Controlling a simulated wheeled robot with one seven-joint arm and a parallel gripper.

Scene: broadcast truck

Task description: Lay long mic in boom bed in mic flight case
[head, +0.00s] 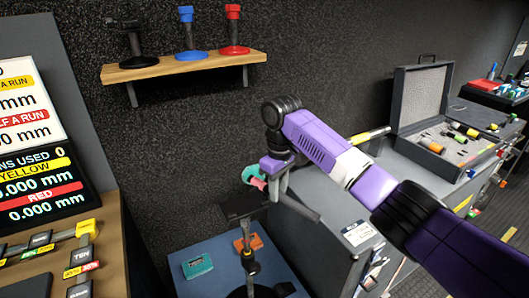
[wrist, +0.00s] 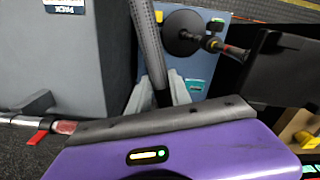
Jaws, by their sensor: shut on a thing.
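My gripper (head: 278,188) hangs at the end of the purple arm, left of the grey counter and above a low blue top. It is shut on a long grey mic (head: 302,208). In the wrist view the mic (wrist: 149,42) shows a perforated barrel running up from between the light grey fingers (wrist: 160,98). Its lower end is hidden by my gripper. The mic flight case (head: 431,140) stands open on the counter at the right, lid upright, with several small coloured-ended items in its bed. I cannot make out which recess is the boom bed. The mic is apart from the case.
The counter (head: 325,190) lies between gripper and case; a yellow-ended rod (head: 371,134) is on it, partly behind my arm. The blue top (head: 222,270) holds a teal item (head: 197,266) and an orange item (head: 248,243). A wall shelf (head: 185,66) holds three stands.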

